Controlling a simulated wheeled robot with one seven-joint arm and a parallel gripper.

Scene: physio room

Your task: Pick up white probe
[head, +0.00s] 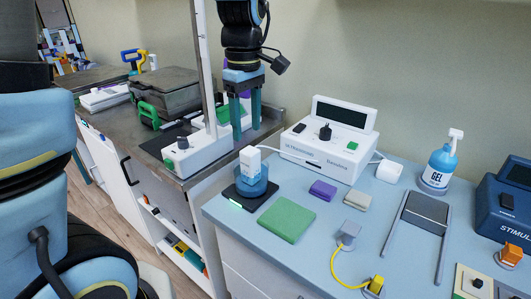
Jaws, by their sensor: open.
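A white probe (250,160) stands upright in a round blue holder (251,185) on a black pad near the left edge of the blue-grey counter. A white cable runs from near its top toward the white ultrasound unit (328,143). My gripper (244,132) points down with its two teal fingers apart and nothing clearly held between them. In the picture its fingertips are above and slightly left of the probe, apart from it. The probe's lower end is hidden in the holder.
A green pad (286,219), purple block (323,190) and grey-beige block (357,201) lie right of the holder. A gel bottle (438,168) and blue stimulator (507,202) stand farther right. A pole rises from a white box (198,152) on the left cart.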

